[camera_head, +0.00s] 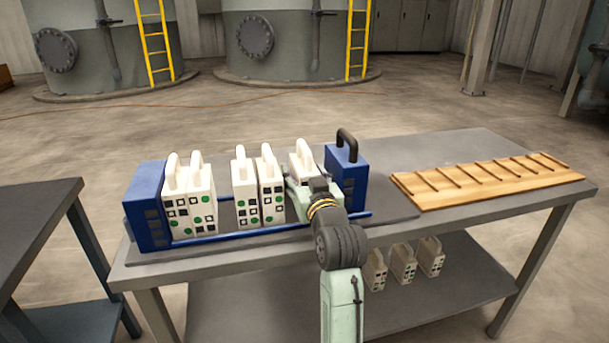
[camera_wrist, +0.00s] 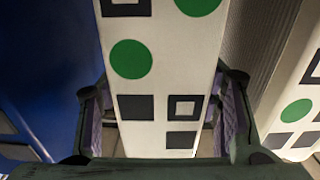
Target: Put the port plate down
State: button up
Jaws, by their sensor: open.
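A white port plate (camera_head: 302,158) with a loop handle stands upright in the press, just left of the blue block with the black handle (camera_head: 346,168). My gripper (camera_head: 300,190) is at its front face and hides much of its lower part. In the wrist view the plate (camera_wrist: 160,75) shows green circles and black squares. My gripper's fingers (camera_wrist: 162,112) stand on both sides of it, open, with the plate between them. Narrow gaps seem to show beside the plate; I cannot tell whether either finger touches it. The plate's foot is hidden.
Several more white plates (camera_head: 188,205) stand left in the press, up to the left blue block (camera_head: 147,205). Blue rails (camera_head: 235,236) run along the press. A slotted wooden rack (camera_head: 488,180) lies empty at right on the table (camera_head: 370,238). Three plates (camera_head: 403,264) stand on the lower shelf.

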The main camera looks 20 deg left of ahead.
jog(key=shift+r, duration=0.25)
jog(key=b+v, duration=0.1)
jog(key=v, duration=0.2)
jog(key=b+v, duration=0.1)
jog(key=v, duration=0.2)
jog(key=b+v, duration=0.1)
jog(key=v, duration=0.3)
jog(key=shift+f, duration=0.3)
jog(key=shift+s+d+r+b, duration=0.25)
jog(key=shift+s+d+b, duration=0.5)
jog(key=shift+b, duration=0.4)
jog(key=shift+s+a, duration=0.1)
jog(key=shift+a, duration=0.05)
